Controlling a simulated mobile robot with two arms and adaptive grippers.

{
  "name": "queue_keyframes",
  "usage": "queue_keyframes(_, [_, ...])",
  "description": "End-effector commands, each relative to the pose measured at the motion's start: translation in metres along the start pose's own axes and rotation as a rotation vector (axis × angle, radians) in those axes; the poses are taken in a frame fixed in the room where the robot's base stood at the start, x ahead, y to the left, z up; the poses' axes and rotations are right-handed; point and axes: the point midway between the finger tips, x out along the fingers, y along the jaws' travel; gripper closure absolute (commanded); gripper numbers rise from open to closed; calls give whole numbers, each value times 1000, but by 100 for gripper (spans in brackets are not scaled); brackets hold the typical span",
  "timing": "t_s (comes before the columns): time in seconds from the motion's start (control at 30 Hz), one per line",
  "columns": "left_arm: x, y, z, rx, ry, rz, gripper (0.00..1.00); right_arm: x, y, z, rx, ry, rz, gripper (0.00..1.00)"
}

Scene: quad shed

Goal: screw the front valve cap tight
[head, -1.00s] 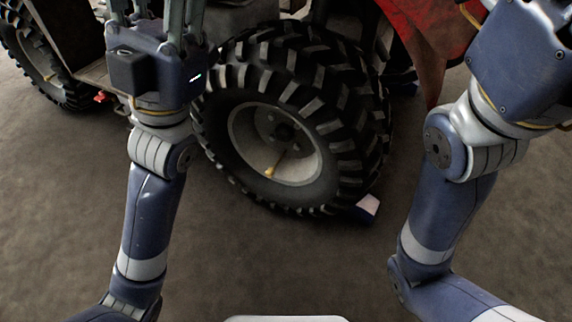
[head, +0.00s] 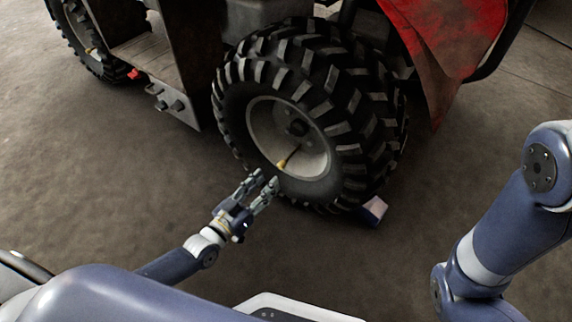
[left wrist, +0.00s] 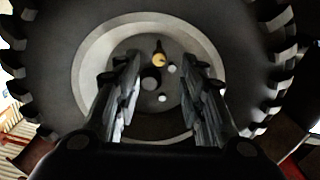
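A small yellow valve cap (head: 281,165) sits at the end of a dark valve stem, low on the pale rim (head: 262,122) of the near wheel. The left wrist view shows the cap (left wrist: 158,60) just above and between the fingers. My left gripper (head: 266,179) is open and empty, its fingers pointing toward the rim. In the head view its tips are just below and left of the cap, apparently apart from it. Whether the cap is fully seated is too small to tell. My right arm shows at the right, but its gripper is out of frame.
The near tire (head: 345,125) has thick black lugs. A red fender (head: 450,45) hangs above right, and a footboard (head: 140,50) is at upper left. Floor in front is clear.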

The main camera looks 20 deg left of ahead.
Motion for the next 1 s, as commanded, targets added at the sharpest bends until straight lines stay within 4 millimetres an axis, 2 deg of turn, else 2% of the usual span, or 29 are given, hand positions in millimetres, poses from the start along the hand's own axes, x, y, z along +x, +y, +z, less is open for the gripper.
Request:
queue_keyframes(0.03, [11,0,2,-1,6,1,63,-4,-2,-7,-1,14,-4,100])
queue_keyframes(0.2, [45,0,3,-2,7,1,63,-22,-6,-12,-1,11,-4,100])
queue_keyframes(0.4, [76,0,1,-1,7,1,63,-36,-9,-16,-1,11,-4,100])
queue_keyframes(0.6, [90,1,-1,-1,4,1,63,-40,-10,-18,-1,11,-4,100])
queue_keyframes(0.87, [92,1,-2,0,3,1,63,-40,-10,-18,-1,12,-4,100])
queue_keyframes(0.9, [92,1,-2,0,3,1,65,-40,-10,-18,-1,12,-4,100])
queue_keyframes(1.0, [92,1,-2,0,3,1,88,-40,-10,-18,-1,12,-4,100])
